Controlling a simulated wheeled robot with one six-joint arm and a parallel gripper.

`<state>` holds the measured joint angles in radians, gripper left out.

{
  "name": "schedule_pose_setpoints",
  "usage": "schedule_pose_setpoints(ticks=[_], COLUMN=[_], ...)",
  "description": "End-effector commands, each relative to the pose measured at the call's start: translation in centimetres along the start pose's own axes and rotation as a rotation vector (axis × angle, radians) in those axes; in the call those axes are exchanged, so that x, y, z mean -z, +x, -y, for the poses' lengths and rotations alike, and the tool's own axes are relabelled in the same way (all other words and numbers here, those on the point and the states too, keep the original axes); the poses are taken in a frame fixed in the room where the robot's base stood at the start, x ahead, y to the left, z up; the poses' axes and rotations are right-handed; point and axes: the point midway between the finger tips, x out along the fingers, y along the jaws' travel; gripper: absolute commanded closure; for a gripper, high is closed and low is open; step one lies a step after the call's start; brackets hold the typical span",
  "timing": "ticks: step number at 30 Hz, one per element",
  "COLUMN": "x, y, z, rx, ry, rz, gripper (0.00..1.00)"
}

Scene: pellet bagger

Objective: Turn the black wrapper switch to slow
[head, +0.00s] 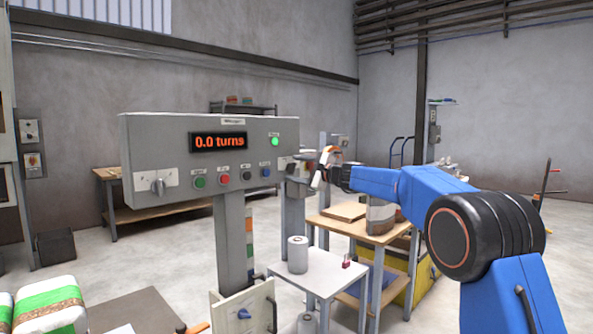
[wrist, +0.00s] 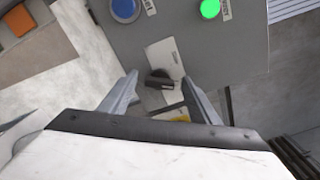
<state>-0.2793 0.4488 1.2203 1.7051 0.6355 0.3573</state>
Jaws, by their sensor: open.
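The black wrapper switch (wrist: 160,79) is a small dark knob on a pale label plate (wrist: 166,60) at the panel's end, seen in the wrist view. Its setting and the plate's lettering are too small to read. My gripper (wrist: 159,84) is open, one finger on each side of the switch in the picture. I cannot tell whether either finger touches it. In the head view my gripper (head: 312,167) is at the right end of the grey control panel (head: 150,140), and the switch cannot be made out there.
The panel has a display (head: 219,141) reading "0.0 turns", a lit green lamp (head: 275,141), a grey rotary knob (head: 158,186) and a row of coloured buttons. Below stands a white table (head: 325,276) with a grey roll (head: 298,254). A wooden bench (head: 365,230) is behind it.

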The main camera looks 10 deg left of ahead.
Motion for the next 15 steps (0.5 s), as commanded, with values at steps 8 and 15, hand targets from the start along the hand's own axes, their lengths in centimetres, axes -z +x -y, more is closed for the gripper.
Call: schedule_pose_setpoints(ticks=[8,15], x=[0.0,0.01], y=[-0.02,-0.02], z=[-0.01,-0.04], rx=[0.0,0.0], ry=[0.0,-0.005], rz=[0.0,0.0], gripper=[0.75,0.85])
